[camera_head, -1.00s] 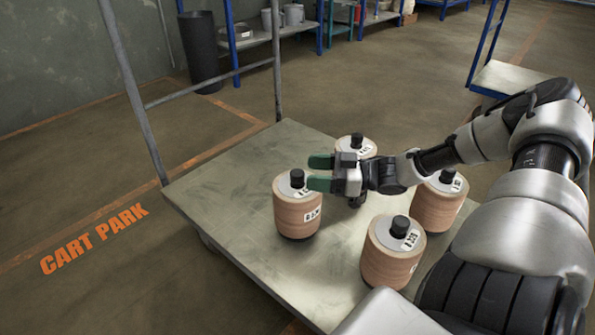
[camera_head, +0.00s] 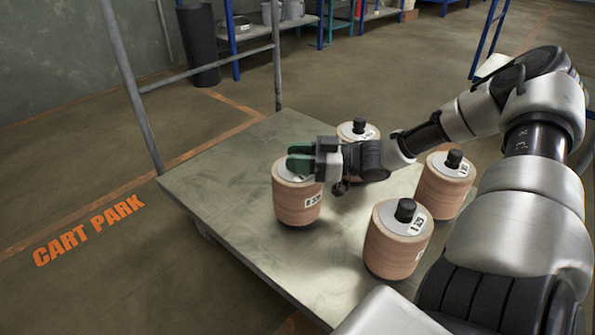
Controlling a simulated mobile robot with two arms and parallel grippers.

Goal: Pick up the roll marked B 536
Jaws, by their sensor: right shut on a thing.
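Several tan rolls with pale tops and black knobs stand upright on a flat cart (camera_head: 235,170). My right gripper (camera_head: 300,160) is shut on the black knob of the left roll (camera_head: 297,203), which its fingers largely hide. That roll carries a white label on its side; the print is small, seems to start with B, and I cannot read it surely. The roll looks upright, with no clear gap under it. The other rolls are a front one (camera_head: 397,245), a right one (camera_head: 444,190) and a back one (camera_head: 362,131), partly hidden by my gripper. My left gripper is not in view.
The cart has a grey tube frame (camera_head: 205,70) at its far left end. The left part of its deck is bare. Orange floor lettering (camera_head: 88,230) lies left of it. A dark bin (camera_head: 198,47) and blue-legged shelves (camera_head: 268,32) stand behind.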

